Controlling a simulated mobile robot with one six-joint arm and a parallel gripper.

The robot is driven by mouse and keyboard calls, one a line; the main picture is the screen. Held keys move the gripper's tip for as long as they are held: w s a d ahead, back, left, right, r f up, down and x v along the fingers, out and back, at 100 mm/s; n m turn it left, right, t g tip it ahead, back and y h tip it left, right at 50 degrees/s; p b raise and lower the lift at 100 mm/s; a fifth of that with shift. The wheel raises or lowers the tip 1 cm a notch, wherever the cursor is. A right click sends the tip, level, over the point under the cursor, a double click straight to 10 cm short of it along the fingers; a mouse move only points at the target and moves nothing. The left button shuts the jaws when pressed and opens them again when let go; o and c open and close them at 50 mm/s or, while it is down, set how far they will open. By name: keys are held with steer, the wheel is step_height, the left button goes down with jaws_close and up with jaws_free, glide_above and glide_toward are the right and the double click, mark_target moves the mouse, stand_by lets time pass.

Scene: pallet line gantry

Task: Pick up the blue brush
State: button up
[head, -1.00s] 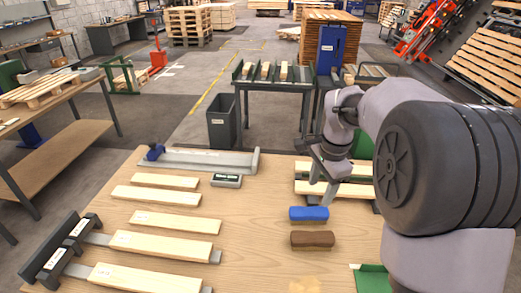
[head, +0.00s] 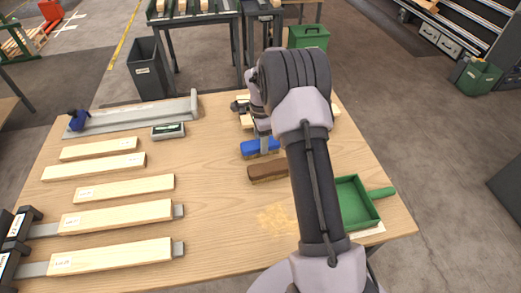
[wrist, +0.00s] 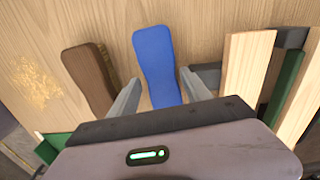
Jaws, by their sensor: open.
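The blue brush (head: 262,147) lies on the wooden table, just behind a brown brush (head: 268,173). In the wrist view the blue brush (wrist: 156,62) runs between the two fingers of my gripper (wrist: 160,97), with its near end hidden behind the gripper body. The fingers are apart, one on each side of it, and wood shows between the brush and each finger. The brown brush (wrist: 90,75) lies outside the left finger. In the head view my gripper (head: 265,143) is at the blue brush, partly hidden by my arm.
A green dustpan (head: 352,202) lies on the right of the table, and sawdust (head: 275,218) lies in front of the brown brush. Pale slats (wrist: 248,75) stand close to the right finger. Several boards (head: 115,215) lie on the left. The middle of the table is clear.

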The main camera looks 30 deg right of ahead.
step_height(320, 180, down, 3)
steer(key=shift+w+f+b, duration=0.1)
steer(key=shift+f+b, duration=0.1)
steer(key=shift+b, duration=0.15)
steer(key=shift+r, duration=0.15)
jaws_close()
step_height(320, 180, up, 10)
steer(key=p, duration=0.3)
